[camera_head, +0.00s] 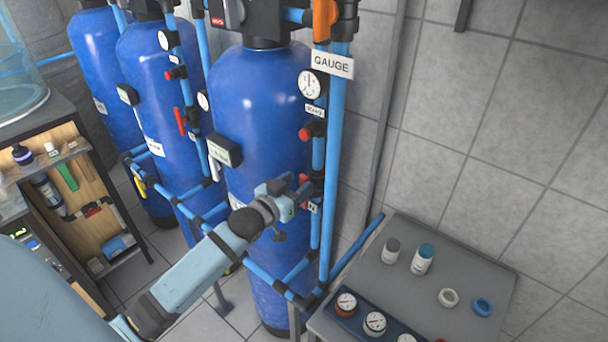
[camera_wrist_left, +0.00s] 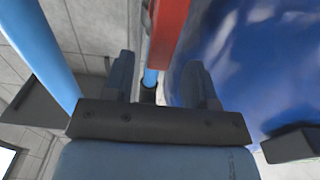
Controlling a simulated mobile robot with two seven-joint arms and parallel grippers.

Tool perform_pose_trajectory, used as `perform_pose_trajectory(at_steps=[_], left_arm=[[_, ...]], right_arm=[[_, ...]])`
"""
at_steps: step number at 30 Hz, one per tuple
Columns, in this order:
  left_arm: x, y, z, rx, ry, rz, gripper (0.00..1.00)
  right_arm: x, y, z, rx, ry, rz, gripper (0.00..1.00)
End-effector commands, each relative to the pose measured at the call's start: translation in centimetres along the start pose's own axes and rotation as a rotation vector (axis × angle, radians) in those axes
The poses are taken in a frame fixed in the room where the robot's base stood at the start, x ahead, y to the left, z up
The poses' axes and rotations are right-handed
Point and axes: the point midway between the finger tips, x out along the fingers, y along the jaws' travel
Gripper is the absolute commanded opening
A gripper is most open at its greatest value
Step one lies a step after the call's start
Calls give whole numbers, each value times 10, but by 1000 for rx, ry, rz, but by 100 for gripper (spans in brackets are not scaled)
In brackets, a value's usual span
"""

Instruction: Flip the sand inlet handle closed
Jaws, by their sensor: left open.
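A red valve handle (camera_wrist_left: 168,35) shows large in the left wrist view, as a long bar in front of the jaws. In the head view a red piece (camera_head: 305,178) shows at the pipe beside the nearest blue tank, partly hidden by my gripper. I take it for the sand inlet handle, but its label (camera_head: 313,207) is too small to read. My left gripper (camera_wrist_left: 160,80) is open, with a finger on either side of the handle's line. In the head view the gripper (camera_head: 290,194) is at the pipe. I cannot tell whether it touches the handle. My right gripper is not in view.
Blue pipes (camera_head: 334,150) run upright beside the nearest tank (camera_head: 262,110), with a gauge (camera_head: 312,84) and a red knob (camera_head: 305,133) above my gripper. A grey table (camera_head: 440,265) with bottles and gauges stands at right. Shelves (camera_head: 85,195) stand at left.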

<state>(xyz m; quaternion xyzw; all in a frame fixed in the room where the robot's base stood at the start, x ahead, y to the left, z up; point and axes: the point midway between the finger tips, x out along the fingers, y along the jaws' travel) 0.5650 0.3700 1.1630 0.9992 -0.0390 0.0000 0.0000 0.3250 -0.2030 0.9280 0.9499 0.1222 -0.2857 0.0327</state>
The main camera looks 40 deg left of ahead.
Motion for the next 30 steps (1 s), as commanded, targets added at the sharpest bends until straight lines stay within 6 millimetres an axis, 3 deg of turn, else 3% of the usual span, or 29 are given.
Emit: perform_pose_trajectory(at_steps=[6,17,24,30], left_arm=[[26,0,-1,0,1,0,52],[30,0,1,0,0,0,52],[30,0,0,-1,0,0,3],[30,1,0,8,0,0,3]], right_arm=[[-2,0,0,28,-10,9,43],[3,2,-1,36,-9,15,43],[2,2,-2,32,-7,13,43],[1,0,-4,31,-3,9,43]])
